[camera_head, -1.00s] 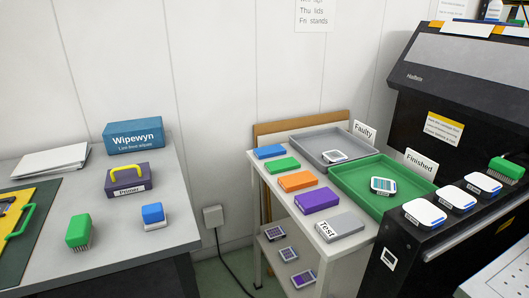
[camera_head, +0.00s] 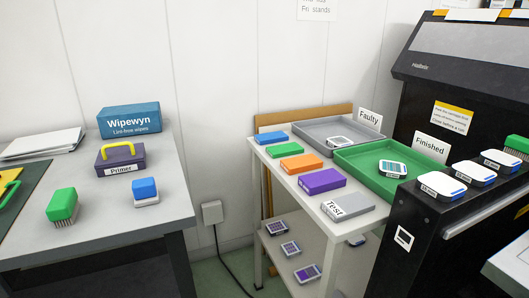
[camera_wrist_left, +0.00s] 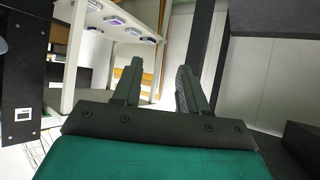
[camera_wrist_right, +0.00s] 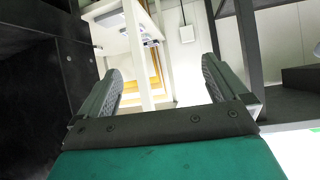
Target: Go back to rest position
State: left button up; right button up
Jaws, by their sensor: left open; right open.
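My left gripper (camera_wrist_left: 158,85) shows in the left wrist view with its two fingers apart and nothing between them. My right gripper (camera_wrist_right: 162,80) shows in the right wrist view, also with its fingers apart and empty. Neither gripper shows in the head view. Past the left fingers is the white shelf stand (camera_wrist_left: 75,60), seen at a tilt. Past the right fingers are a white leg of the stand and the wall socket (camera_wrist_right: 187,34). Neither gripper touches anything that I can see.
The white stand (camera_head: 285,185) bears coloured boxes, a grey tray (camera_head: 310,130) and a green tray (camera_head: 375,178). A black machine (camera_head: 440,215) stands at right.

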pick_arm(q)
jog(key=s+a+r+y+p, duration=0.1)
jog(key=a+r+p, duration=0.2)
jog(key=r+p, duration=0.8)
jog(key=shift+s+r+p, duration=0.15)
jog(key=shift+s+p, duration=0.15)
jog(key=shift+p, duration=0.75)
pick_arm(e)
notch_tip(320, 180, up, 12)
jog(key=s+d+h, duration=0.1)
jog(key=d, duration=0.1)
jog(key=shift+s+d+f, duration=0.15)
jog(key=shift+s+d, duration=0.05)
jog(key=shift+d, duration=0.2)
jog(key=shift+f, duration=0.1)
pick_arm(q)
jog(key=shift+d, duration=0.1)
